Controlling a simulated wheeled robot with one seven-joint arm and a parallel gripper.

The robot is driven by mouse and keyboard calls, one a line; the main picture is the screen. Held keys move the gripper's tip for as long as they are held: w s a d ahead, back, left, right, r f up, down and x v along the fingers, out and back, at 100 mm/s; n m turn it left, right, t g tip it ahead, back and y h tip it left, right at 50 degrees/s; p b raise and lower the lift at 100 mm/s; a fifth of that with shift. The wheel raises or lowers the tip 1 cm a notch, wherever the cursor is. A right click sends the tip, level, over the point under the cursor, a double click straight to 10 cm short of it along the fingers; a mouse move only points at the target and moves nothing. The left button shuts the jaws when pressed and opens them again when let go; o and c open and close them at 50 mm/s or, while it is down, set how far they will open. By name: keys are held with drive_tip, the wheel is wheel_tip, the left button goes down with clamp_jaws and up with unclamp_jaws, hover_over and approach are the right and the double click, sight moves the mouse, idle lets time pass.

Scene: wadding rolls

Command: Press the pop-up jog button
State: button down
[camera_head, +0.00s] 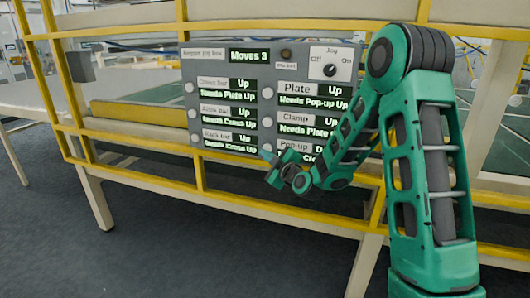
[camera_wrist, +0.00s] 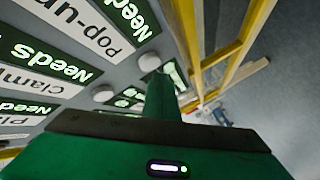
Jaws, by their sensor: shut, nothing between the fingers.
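The grey control panel (camera_head: 222,67) is mounted on the yellow rail and carries labelled rows with round pale buttons. The Pop-up row (camera_head: 293,146) is at the lower right; its status begins with "D" and is partly hidden by my arm. Its pop-up jog button (camera_head: 267,147) is left of that label, just above my gripper (camera_head: 268,158). In the wrist view the Pop-up label (camera_wrist: 80,28) shows at an angle, and the button (camera_wrist: 149,61) sits close to the tip of my shut, empty gripper (camera_wrist: 162,80). I cannot tell whether they touch.
The Clamp button (camera_head: 267,122) and Plate button (camera_head: 268,92) sit above in the same column. The Jog knob (camera_head: 330,70) is at the panel's upper right. Yellow rails (camera_head: 200,165) frame the panel; the dark floor (camera_head: 180,245) in front is clear.

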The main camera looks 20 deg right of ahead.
drive_tip(key=shift+s+a, duration=0.75)
drive_tip(key=shift+s, duration=0.3)
drive_tip(key=shift+s+a, duration=0.75)
drive_tip(key=shift+s, duration=0.25)
drive_tip(key=s+d+f+m+g+h, duration=0.2)
drive_tip(key=s+d+m+g, duration=0.25)
drive_tip(key=s+d, duration=0.4)
drive_tip(key=s+d+f+m+g+h, duration=0.1)
drive_tip(key=s+d+m+g+h, duration=0.15)
drive_tip(key=s+d+g, duration=0.65)
drive_tip(key=s+r+m+g+y, duration=0.1)
drive_tip(key=s+m, duration=0.4)
drive_tip(key=s, duration=1)
drive_tip(key=s+m+g, duration=0.2)
drive_tip(key=s+m, duration=0.4)
drive_tip(key=s, duration=0.9)
drive_tip(key=shift+r+g+y, duration=0.35)
drive_tip(key=shift+r, duration=0.05)
